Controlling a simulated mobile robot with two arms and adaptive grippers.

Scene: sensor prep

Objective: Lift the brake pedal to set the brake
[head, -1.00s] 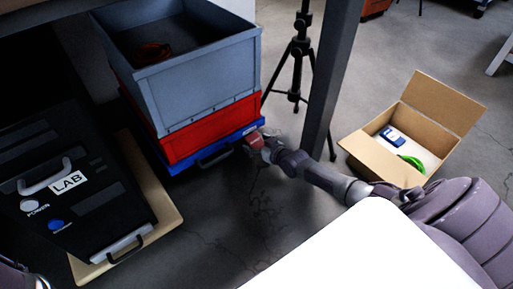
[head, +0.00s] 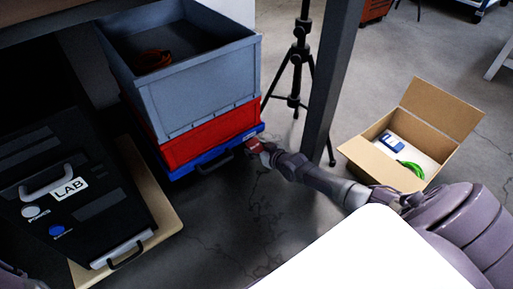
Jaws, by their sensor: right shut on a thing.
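The brake pedal (head: 252,141) is a small red piece at the right front corner of a blue wheeled base (head: 200,163). My right gripper (head: 257,147) reaches in from the right and is shut on the pedal. The fingers are small and dark here, and they partly hide the pedal. The pedal's exact tilt cannot be told. Of my left arm only a sliver shows at the lower left corner; its gripper is out of view.
A grey bin (head: 200,95) with an orange item sits on a red bin (head: 210,140) on the base. A black LAB case (head: 95,215) stands left on a wooden board. A dark post (head: 332,85), tripod (head: 296,60) and open cardboard box (head: 370,160) are right.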

